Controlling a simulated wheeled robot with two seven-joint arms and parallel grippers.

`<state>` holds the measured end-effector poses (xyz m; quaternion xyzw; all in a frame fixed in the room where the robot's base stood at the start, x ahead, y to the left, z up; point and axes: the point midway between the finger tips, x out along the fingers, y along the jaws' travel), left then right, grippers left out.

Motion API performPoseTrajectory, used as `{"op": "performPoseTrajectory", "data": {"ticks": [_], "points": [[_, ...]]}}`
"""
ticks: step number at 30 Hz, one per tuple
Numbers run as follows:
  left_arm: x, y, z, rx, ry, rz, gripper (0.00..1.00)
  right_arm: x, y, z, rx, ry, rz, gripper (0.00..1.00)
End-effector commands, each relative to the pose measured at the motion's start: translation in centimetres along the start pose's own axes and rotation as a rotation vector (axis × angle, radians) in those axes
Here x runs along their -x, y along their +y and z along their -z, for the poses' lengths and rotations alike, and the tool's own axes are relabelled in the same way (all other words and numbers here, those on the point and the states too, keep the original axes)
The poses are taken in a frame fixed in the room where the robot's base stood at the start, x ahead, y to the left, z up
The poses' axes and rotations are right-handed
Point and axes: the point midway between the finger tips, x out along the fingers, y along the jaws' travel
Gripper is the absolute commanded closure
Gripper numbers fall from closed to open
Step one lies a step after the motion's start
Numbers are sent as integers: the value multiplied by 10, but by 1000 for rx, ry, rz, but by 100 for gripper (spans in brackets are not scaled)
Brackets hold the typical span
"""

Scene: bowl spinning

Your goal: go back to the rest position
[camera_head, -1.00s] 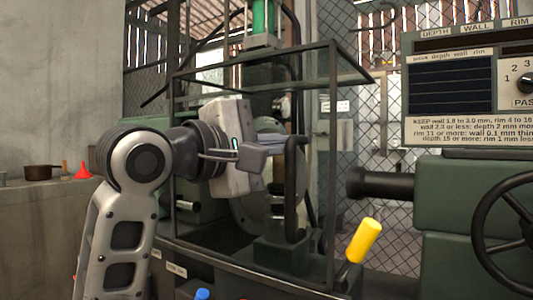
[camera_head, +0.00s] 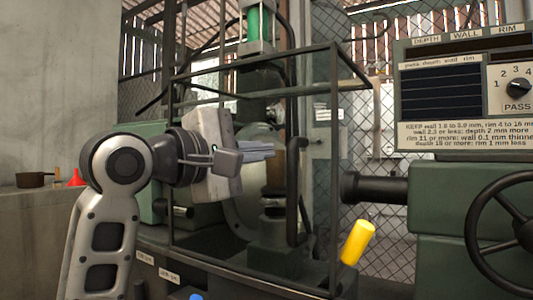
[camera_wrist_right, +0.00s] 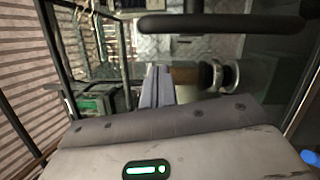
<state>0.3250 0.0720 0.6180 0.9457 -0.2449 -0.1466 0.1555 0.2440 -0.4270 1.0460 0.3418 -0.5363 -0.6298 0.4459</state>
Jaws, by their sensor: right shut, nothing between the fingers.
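My right gripper (camera_head: 272,148) is at the machine's dark cage frame (camera_head: 335,185), left of the upright black handle (camera_head: 294,190). Its two grey fingers lie together and hold nothing. In the right wrist view the closed fingers (camera_wrist_right: 156,88) point away from the camera, beside a brown and metal cylindrical part (camera_wrist_right: 195,75). A round grey disc (camera_head: 240,215) stands behind the gripper, partly hidden by it. I cannot tell whether the fingers touch anything. My left gripper is not in view.
A yellow-handled lever (camera_head: 357,242) stands at the cage's front right corner. Right of it are a dark spindle (camera_head: 375,188), a handwheel (camera_head: 512,235) and a control panel (camera_head: 465,90). A red funnel (camera_head: 76,178) and a brown pan (camera_head: 33,180) sit on the left ledge.

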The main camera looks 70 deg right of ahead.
Motion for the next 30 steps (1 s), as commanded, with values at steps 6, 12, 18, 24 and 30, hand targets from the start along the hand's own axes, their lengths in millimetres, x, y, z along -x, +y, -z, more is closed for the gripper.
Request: {"op": "performPoseTrajectory", "data": {"ticks": [6, 12, 18, 24, 30], "points": [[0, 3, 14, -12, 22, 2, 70, 50, 2, 4, 4, 6, -3, 100], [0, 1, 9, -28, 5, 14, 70, 85, 1, 4, 4, 5, -2, 100], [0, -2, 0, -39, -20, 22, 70, 100, 0, 4, 2, 4, 0, 100], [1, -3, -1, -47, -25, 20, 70, 101, 0, 4, 2, 3, 0, 100], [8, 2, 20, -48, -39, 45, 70, 99, 30, -2, 1, 4, 0, 100]]}}
